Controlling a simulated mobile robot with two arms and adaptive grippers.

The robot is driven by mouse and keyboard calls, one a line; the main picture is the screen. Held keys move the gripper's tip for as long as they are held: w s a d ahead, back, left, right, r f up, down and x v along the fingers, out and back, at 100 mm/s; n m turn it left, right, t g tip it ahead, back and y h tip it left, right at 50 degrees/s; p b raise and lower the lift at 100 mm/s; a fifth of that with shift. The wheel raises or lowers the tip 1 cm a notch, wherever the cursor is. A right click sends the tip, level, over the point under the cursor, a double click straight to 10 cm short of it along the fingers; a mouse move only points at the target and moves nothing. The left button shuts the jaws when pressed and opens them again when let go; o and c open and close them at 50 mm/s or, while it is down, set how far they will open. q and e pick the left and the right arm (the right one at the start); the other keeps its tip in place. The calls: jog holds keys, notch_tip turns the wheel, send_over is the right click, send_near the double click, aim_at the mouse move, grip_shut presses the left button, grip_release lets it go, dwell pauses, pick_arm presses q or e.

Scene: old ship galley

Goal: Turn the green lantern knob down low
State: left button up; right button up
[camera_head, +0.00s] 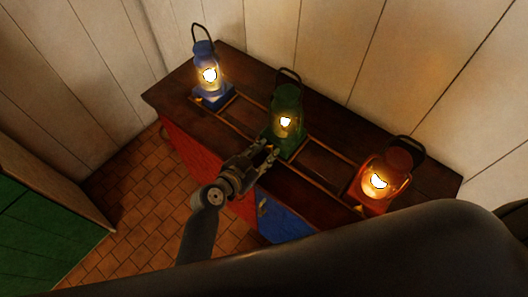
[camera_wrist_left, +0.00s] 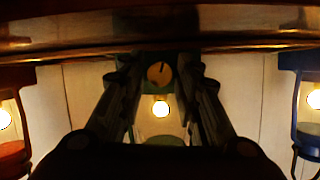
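The green lantern (camera_head: 287,118) stands upright and lit in the middle of the wooden counter top. In the left wrist view, which is upside down, its round brass-coloured knob (camera_wrist_left: 159,74) has a dark mark on its face, with the glowing flame (camera_wrist_left: 160,106) below it. My left gripper (camera_head: 268,156) is at the front of the green lantern's base. In the wrist view the two fingers of my left gripper (camera_wrist_left: 160,78) are apart, one on each side of the knob, with a gap visible on both sides. My right gripper is not in view.
A lit blue lantern (camera_head: 207,76) stands at the left of the counter (camera_head: 335,125), and a lit red lantern (camera_head: 381,181) at the right. A panelled wall rises behind. A green cabinet (camera_head: 45,225) is at the far left, with tiled floor (camera_head: 150,205) between.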

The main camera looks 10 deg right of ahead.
pick_arm(q)
grip_shut()
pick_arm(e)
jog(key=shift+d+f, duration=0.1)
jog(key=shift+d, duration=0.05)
pick_arm(q)
jog(key=shift+f, duration=0.1)
jog(key=shift+w+a+f+n+g+h+b, duration=0.1)
jog(key=shift+w+n+g+h+b, duration=0.05)
jog(key=shift+n+g+h+b, duration=0.55)
jog(key=shift+n+g+b, duration=0.3)
jog(key=shift+n+b, duration=0.45)
jog(key=shift+n, duration=0.05)
jog(key=shift+n+b, duration=0.3)
jog(key=shift+n, duration=0.1)
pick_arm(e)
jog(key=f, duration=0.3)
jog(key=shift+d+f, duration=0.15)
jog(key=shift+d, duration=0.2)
